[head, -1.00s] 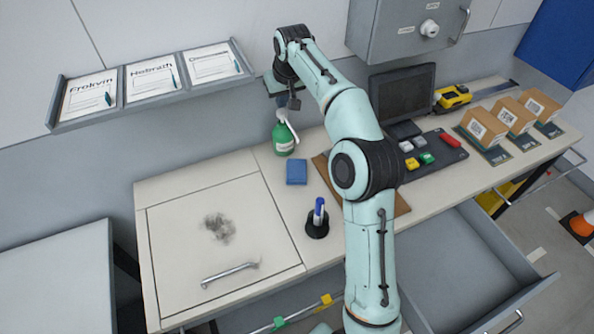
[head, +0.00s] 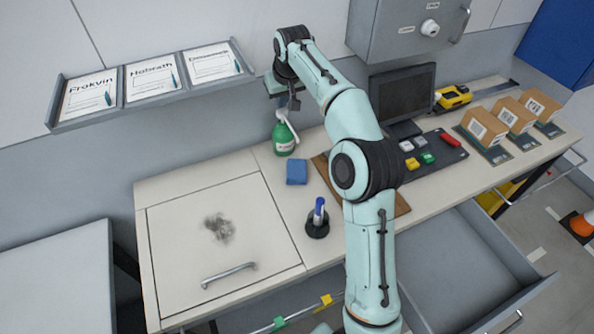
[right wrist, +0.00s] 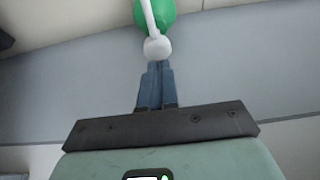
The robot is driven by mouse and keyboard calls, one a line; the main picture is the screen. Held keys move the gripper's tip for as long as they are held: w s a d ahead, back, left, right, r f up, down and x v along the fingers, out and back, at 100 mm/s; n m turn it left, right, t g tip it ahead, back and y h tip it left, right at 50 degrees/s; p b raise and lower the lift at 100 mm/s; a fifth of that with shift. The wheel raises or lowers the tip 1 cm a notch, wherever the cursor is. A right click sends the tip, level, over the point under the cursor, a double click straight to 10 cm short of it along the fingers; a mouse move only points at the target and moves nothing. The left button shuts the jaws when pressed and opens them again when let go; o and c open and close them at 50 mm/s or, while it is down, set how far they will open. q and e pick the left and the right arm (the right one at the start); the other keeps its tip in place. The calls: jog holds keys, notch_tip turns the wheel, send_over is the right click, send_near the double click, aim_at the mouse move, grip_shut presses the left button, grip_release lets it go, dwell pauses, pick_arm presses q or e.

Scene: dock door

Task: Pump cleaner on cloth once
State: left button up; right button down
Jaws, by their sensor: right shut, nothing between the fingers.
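The cleaner is a green bottle (head: 284,139) with a white pump top, upright at the back of the bench. In the right wrist view its green body (right wrist: 153,12) and white pump head (right wrist: 157,48) show just beyond my fingertips. The cloth is a folded blue square (head: 297,172) lying flat on the bench in front of the bottle. My right gripper (head: 289,106) is above the bottle, pointing down, with its blue-grey fingers (right wrist: 157,66) together and empty. The fingertips are at the pump head; I cannot tell whether they touch it. My left gripper is not in view.
A pen holder (head: 317,228) stands in front of the cloth. A panel with a dark smudge (head: 219,228) and a handle (head: 229,275) lies to the left. A shelf with cards (head: 155,88) is on the wall. A monitor (head: 402,99) stands right of my arm.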

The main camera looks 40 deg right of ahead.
jog(key=shift+s+f+b, duration=0.1)
jog(key=shift+f+b, duration=0.3)
jog(key=shift+f, duration=0.85)
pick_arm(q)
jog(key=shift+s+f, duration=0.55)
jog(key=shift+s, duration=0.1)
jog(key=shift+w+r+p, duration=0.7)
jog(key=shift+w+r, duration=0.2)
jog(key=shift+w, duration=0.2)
pick_arm(e)
jog(key=shift+r, duration=1.3)
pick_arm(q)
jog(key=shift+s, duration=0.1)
pick_arm(e)
jog(key=shift+r, duration=0.15)
